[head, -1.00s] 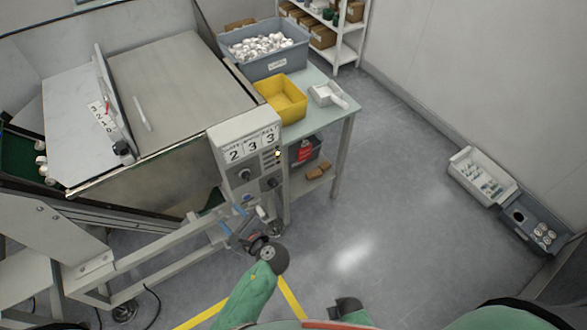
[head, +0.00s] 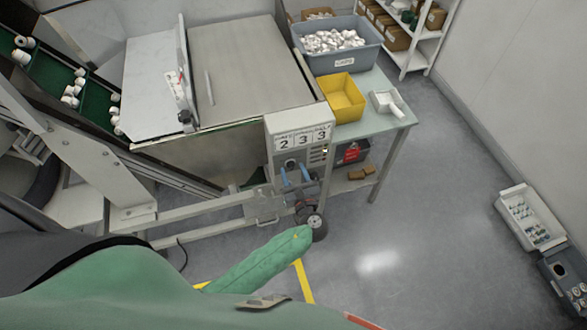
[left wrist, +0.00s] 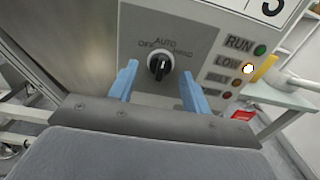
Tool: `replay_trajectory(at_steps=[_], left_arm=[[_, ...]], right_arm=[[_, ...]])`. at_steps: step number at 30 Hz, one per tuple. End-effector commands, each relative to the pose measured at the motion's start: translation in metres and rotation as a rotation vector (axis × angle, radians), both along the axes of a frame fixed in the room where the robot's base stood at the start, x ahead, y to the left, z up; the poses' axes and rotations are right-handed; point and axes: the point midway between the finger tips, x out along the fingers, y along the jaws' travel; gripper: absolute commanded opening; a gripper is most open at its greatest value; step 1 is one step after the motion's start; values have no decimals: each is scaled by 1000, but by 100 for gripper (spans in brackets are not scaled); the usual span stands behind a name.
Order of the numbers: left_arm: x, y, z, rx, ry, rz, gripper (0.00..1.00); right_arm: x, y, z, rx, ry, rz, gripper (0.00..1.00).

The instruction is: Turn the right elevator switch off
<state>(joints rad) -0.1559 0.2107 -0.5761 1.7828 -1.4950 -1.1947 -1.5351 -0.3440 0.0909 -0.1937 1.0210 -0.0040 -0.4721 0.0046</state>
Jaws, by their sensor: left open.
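The grey control box (head: 299,125) shows a digit display above a black rotary switch (head: 291,165). The knob's pale mark seems to point up, toward AUTO. My left gripper (head: 297,176) is open in front of the box. In the left wrist view its blue fingers (left wrist: 158,84) stand either side of and below the knob, apart from it. My right gripper is not in view.
Indicator lamps line the panel's right side; the LOW lamp (left wrist: 248,69) is lit. A side table (head: 385,128) holds a yellow bin (head: 342,98) and a grey crate (head: 335,58). A conveyor (head: 60,85) is at left. Open floor lies at right.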

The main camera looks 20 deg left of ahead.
Motion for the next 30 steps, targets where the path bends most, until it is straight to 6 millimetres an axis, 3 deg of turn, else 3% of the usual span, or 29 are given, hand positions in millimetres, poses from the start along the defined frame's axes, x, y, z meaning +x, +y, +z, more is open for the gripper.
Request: replay_trajectory(at_steps=[12, 18, 19, 30], left_arm=[[6, 4, -1, -1, 1, 0, 46], [6, 4, -1, -1, 1, 0, 7], [5, 4, -1, -1, 1, 0, 4], [6, 3, -2, -48, -32, 0, 4]], right_arm=[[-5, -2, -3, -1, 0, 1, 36], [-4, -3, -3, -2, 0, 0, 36], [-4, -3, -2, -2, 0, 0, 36], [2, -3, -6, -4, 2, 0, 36]])
